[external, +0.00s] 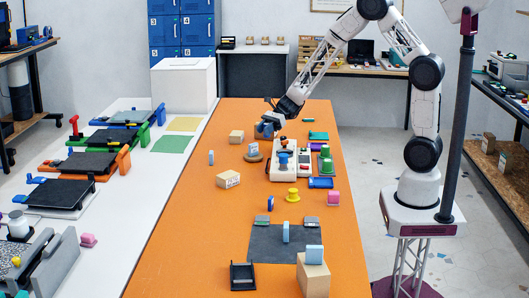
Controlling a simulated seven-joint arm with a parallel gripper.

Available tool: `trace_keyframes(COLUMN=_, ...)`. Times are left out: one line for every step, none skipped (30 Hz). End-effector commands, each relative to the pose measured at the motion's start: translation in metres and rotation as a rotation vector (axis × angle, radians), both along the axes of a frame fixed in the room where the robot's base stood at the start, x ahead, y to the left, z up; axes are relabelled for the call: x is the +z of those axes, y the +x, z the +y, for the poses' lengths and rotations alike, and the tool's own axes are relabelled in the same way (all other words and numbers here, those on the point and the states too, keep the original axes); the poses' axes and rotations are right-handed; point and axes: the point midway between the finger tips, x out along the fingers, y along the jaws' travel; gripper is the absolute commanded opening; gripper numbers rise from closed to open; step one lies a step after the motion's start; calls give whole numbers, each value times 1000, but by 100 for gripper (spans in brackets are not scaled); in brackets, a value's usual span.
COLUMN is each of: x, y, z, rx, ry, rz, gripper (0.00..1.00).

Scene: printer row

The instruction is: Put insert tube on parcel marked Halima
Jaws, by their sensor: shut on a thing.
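My gripper (268,122) is over the far part of the orange table, its fingers small and partly hidden by the wrist. It is shut on a small blue-grey thing (263,131), which I cannot clearly make out as the insert tube. A cardboard parcel (228,180) with a printed label lies left of and nearer than the gripper. Another parcel (236,137) is just left of the gripper. A taller parcel (313,280) stands at the near right with a light blue block (314,254) on top. The names on the labels are too small to read.
A dark mat (265,245) and black holder (242,276) are nearer. The table's left-front area is clear.

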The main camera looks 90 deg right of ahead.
Motion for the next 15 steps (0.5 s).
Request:
trace_keyframes(x=2, y=-5, z=-13, rx=-16, ry=-1, rz=-1, gripper=7)
trace_keyframes(x=2, y=-7, z=-19, rx=-22, ry=0, rz=0, gripper=7)
trace_keyframes(x=3, y=-11, z=-27, rx=-32, ry=-1, rz=0, gripper=7)
trace_keyframes(x=3, y=-13, z=-33, rx=-40, ry=-1, rz=0, gripper=7)
trace_keyframes(x=4, y=-16, z=-39, rx=-46, ry=-2, rz=1, gripper=7)
trace_keyframes(x=5, y=-20, z=-48, rx=-56, ry=-1, rz=1, gripper=7)
trace_keyframes(x=5, y=-22, z=-54, rx=-64, ry=-1, rz=1, gripper=7)
trace_keyframes(x=6, y=-25, z=-59, rx=-70, ry=-1, rz=1, gripper=7)
trace_keyframes(x=6, y=-29, z=-67, rx=-81, ry=-2, rz=1, gripper=7)
trace_keyframes(x=7, y=-32, z=-73, rx=-87, ry=-2, rz=2, gripper=7)
trace_keyframes(x=7, y=-35, z=-79, rx=-94, ry=-2, rz=2, gripper=7)
trace_keyframes(x=8, y=-39, z=-87, rx=-104, ry=-1, rz=3, gripper=7)
trace_keyframes(x=9, y=-43, z=-92, rx=-111, ry=-1, rz=3, gripper=7)
trace_keyframes(x=9, y=-46, z=-98, rx=-118, ry=-1, rz=2, gripper=7)
trace_keyframes(x=10, y=-50, z=-106, rx=-128, ry=-2, rz=3, gripper=7)
